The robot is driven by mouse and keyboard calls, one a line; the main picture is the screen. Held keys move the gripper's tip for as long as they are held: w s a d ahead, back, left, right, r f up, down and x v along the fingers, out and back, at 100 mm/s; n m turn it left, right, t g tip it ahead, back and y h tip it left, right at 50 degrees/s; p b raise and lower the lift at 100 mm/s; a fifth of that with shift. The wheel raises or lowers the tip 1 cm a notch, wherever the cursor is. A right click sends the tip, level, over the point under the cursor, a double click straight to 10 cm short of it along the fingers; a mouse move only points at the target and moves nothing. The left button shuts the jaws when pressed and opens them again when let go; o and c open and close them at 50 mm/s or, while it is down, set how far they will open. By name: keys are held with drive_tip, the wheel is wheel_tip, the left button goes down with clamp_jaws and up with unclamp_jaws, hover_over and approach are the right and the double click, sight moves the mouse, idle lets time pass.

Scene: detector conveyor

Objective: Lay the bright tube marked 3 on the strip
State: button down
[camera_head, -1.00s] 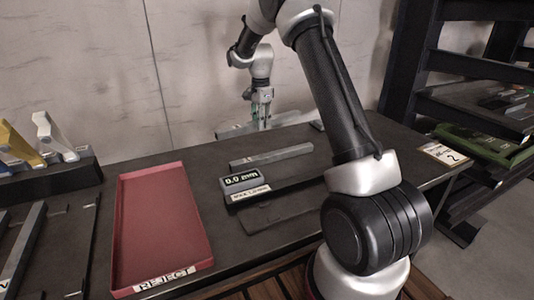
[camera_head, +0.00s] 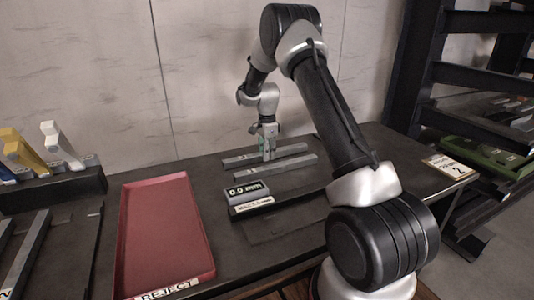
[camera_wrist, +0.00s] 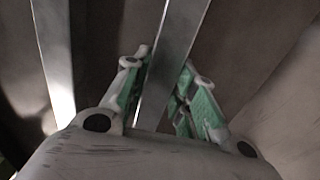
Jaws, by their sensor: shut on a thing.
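A bright grey square tube (camera_head: 290,150) is held crosswise in my gripper (camera_head: 266,154), low over the back of the dark table. I cannot tell whether it touches the surface. No number is readable on it. In the wrist view, the tube (camera_wrist: 172,50) runs between the two green-padded fingers (camera_wrist: 158,100), which are shut on it. A second grey tube (camera_head: 285,167) lies in front of it, roughly parallel; a bar also shows at the left in the wrist view (camera_wrist: 55,60). A dark flat strip (camera_head: 295,191) lies right of the 0.0 mm display (camera_head: 247,191); its identity is uncertain.
A red REJECT tray (camera_head: 165,235) stands left of the display. Grey bars (camera_head: 25,255) lie at the far left, below a dark holder (camera_head: 55,190) with yellow and white pieces. A label with a 2 (camera_head: 449,167) and a green tray (camera_head: 485,160) are at right.

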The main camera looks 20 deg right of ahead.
drive_tip(key=c, duration=1.2)
unclamp_jaws()
drive_tip(key=shift+f, duration=0.1)
drive_tip(key=shift+o, duration=0.2)
drive_tip(key=s+r+n+t, duration=0.1)
drive_tip(key=s+r+n, duration=0.15)
drive_tip(key=r, duration=0.85)
drive_tip(key=s+r+n, duration=0.1)
drive_tip(key=s+r, duration=0.3)
drive_tip(key=r, duration=0.7)
drive_tip(key=s+a+r+n+t, duration=0.15)
drive_tip(key=s+r+n, duration=0.5)
drive_tip(key=s, duration=0.75)
drive_tip(key=s+a+f+n+t, duration=0.1)
drive_tip(key=s+n, duration=0.7)
drive_tip(key=s, duration=1.4)
drive_tip(key=shift+s+a+f+t, duration=0.25)
drive_tip(key=shift+s+a+t, duration=0.1)
